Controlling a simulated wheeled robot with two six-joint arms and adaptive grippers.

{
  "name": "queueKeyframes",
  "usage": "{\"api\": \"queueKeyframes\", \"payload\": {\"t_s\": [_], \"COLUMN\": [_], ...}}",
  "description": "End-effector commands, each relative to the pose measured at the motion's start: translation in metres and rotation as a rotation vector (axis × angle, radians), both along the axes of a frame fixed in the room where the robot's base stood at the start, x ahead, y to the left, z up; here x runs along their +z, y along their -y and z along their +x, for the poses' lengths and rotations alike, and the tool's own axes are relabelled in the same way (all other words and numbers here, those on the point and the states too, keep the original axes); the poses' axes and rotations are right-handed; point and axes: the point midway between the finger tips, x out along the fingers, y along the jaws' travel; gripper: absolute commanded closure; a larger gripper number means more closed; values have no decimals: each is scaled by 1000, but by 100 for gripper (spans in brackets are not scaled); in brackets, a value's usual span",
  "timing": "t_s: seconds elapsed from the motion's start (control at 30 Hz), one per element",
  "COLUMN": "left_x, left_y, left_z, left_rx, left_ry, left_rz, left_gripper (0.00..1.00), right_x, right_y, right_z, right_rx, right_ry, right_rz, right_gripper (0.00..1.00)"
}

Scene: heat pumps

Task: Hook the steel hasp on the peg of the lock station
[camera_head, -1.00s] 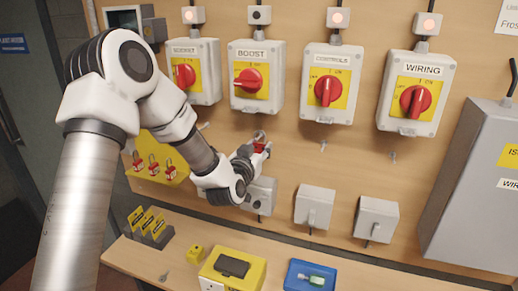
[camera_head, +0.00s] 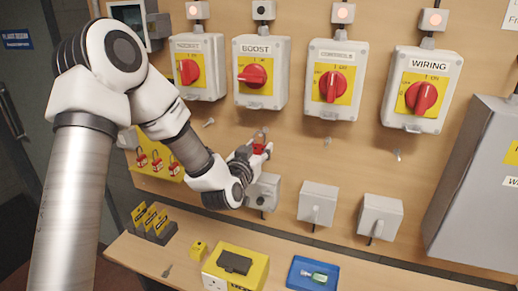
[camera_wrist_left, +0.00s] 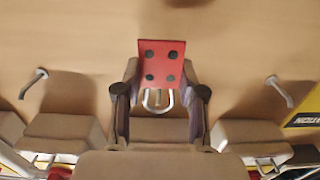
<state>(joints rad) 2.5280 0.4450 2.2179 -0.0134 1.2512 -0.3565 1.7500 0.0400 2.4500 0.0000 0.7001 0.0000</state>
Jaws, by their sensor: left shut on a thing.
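The hasp has a red plate with several dark holes (camera_wrist_left: 161,62) and a pale steel loop (camera_wrist_left: 158,102). My left gripper (camera_head: 258,150) is shut on the hasp and holds it close to the board under the BOOST switch (camera_head: 261,72). Only a bit of red and steel shows between the fingers in the head view. Bare pegs stick out under the SOCKET switch (camera_head: 208,122), the CONTROLS switch (camera_head: 327,141) and the WIRING switch (camera_head: 397,155). I cannot tell whether the loop touches a peg. The yellow lock station (camera_head: 177,175) with red padlocks is at left, partly behind my arm.
Small grey boxes (camera_head: 318,203) sit on the board below the pegs. On the bench stand black-yellow tags (camera_head: 152,222), a yellow socket box (camera_head: 250,262) and a blue tray (camera_head: 297,279). A grey cabinet (camera_head: 478,190) bounds the right side.

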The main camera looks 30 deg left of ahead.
Motion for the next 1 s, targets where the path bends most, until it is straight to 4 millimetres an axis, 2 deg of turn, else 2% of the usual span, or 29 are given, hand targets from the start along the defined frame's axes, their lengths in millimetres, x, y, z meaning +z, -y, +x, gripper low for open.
{"api": "queueKeyframes", "payload": {"t_s": [1.0], "left_x": [0], "left_y": [11], "left_z": [-47], "left_rx": [0], "left_ry": [0], "left_rz": [0], "left_gripper": [95], "right_x": [-8], "right_y": [0], "right_z": [0], "right_rx": [0], "right_ry": [0], "right_rz": [0], "right_gripper": [60]}}
